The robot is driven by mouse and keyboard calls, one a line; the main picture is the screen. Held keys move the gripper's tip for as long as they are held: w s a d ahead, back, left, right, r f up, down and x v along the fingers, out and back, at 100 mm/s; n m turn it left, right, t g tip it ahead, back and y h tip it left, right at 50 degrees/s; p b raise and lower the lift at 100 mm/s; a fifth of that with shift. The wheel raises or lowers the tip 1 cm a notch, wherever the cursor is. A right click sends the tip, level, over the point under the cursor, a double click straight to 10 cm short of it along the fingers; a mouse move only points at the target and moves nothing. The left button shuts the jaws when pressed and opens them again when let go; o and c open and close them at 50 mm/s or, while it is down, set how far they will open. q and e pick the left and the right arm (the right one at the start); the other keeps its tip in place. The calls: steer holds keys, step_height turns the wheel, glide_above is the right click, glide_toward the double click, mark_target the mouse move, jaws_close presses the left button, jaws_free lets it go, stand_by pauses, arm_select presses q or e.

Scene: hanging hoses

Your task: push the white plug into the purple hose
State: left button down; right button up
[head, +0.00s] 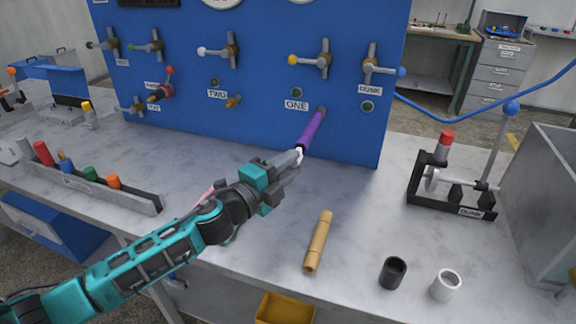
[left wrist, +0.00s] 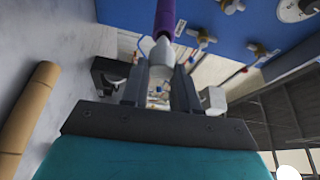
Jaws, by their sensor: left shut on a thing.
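The purple hose (head: 311,132) hangs from the fitting marked ONE on the blue panel and slants down toward my left gripper. My left gripper (head: 290,164) is shut on the white plug (head: 299,153), just below the hose's free end. In the left wrist view, the white plug (left wrist: 162,54) stands between the fingers of the gripper (left wrist: 160,82), its narrow end up against the mouth of the purple hose (left wrist: 165,18). They look in line and touching; I cannot tell how far the plug sits inside. My right gripper is not in view.
A tan tube (head: 318,242) lies on the grey table (head: 365,220), with a black cup (head: 393,272) and a white cup (head: 446,285) to its right. A black stand with a lever (head: 455,190) is further right. A plug rack (head: 105,190) lies left. The blue panel (head: 265,115) stands behind.

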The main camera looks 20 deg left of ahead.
arm_select(q)
steer(key=shift+w+r, duration=0.1)
steer(key=shift+w, duration=1.2)
stand_by(1.7)
steer(key=c, duration=0.8)
jaws_free()
steer(key=shift+b+v, duration=0.6)
steer(key=shift+v, duration=5.8)
